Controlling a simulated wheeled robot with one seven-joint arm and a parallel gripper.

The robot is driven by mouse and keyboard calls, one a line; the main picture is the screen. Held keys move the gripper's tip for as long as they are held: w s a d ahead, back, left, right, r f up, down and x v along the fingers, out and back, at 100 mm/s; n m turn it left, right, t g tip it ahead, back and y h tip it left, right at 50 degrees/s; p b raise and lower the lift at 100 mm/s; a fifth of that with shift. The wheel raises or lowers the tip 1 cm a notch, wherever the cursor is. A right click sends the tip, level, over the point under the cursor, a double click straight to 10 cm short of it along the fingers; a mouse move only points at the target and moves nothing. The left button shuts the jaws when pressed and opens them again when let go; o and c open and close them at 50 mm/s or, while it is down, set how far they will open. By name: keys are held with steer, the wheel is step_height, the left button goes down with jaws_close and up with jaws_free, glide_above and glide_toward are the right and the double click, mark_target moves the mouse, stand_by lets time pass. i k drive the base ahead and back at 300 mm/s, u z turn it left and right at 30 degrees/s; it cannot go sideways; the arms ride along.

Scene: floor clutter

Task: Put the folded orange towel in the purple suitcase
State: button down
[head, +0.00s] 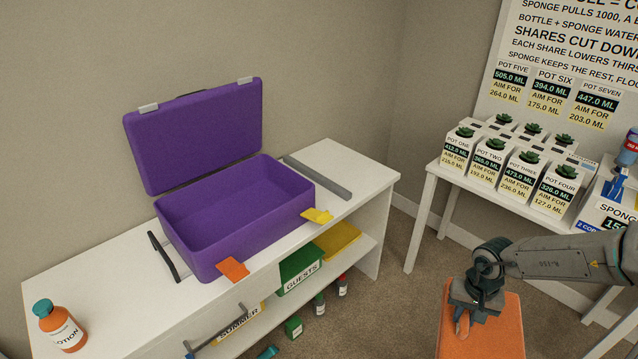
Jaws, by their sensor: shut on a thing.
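The purple suitcase (176,225) stands open on a white shelf unit, its lid leaning up at the back. The part of its inside that I see looks empty. An orange tag and a yellow tag hang at its front corners. My gripper (464,318) is at the lower right, shut on the folded orange towel (497,335). The towel is in front of the shelf unit and to the right of the suitcase, apart from it. Its lower part is cut off by the picture's edge, and the fingertips are partly hidden.
A lotion bottle (60,326) stands at the left of the white unit (110,268). A grey bar (318,178) lies right of the suitcase. A white table (455,190) with several potted plants stands at the right.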

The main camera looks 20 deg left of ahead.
mark_target(246, 219)
steer(key=u, duration=2.85)
steer(key=k, duration=0.85)
steer(key=z, duration=0.75)
steer(key=i, duration=0.85)
